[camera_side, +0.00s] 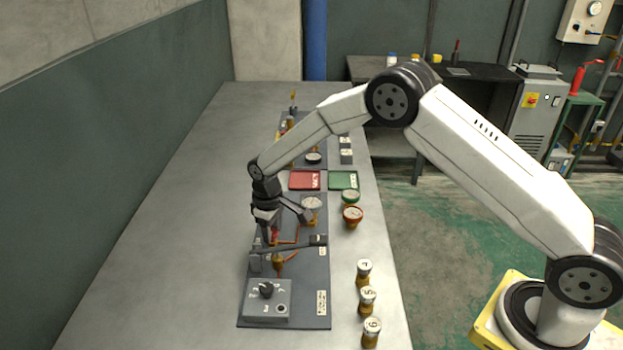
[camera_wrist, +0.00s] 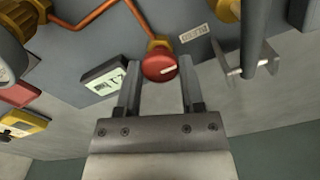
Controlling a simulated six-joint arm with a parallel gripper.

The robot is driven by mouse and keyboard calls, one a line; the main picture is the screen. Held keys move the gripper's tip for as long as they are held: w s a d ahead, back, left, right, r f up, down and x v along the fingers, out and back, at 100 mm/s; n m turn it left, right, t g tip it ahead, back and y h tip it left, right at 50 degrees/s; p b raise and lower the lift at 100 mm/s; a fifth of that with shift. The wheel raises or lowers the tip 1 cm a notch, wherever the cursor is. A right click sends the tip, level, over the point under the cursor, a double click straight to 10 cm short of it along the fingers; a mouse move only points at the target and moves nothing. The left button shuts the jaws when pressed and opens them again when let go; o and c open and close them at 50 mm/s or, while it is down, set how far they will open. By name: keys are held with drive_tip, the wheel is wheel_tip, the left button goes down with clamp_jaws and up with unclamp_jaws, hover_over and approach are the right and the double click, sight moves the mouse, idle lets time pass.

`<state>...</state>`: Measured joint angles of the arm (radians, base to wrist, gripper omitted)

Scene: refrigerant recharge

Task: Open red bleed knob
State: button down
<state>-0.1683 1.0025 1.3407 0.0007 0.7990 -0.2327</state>
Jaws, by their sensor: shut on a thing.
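The red bleed knob (camera_wrist: 158,67) is a round red disc with a white pointer line, on a brass fitting at the end of a copper pipe. In the wrist view it lies between the two fingertips of my gripper (camera_wrist: 160,63), which is shut on it. In the side view my gripper (camera_side: 272,228) points down at the dark panel (camera_side: 312,285), and only a little red (camera_side: 275,234) of the knob shows among the fingers and pipes.
A grey switch box (camera_side: 280,305) sits on the panel's near end. A lever handle (camera_side: 318,240) and a round gauge (camera_side: 311,202) are close by. Several canisters (camera_side: 367,296) line the right table edge. Red (camera_side: 305,180) and green (camera_side: 343,180) trays lie behind. The table's left side is clear.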

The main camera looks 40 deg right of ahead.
sight(272, 232)
drive_tip(key=shift+r, duration=0.1)
drive_tip(key=shift+c, duration=1.1)
unclamp_jaws()
drive_tip(key=shift+r, duration=3.85)
drive_tip(key=shift+r, duration=0.1)
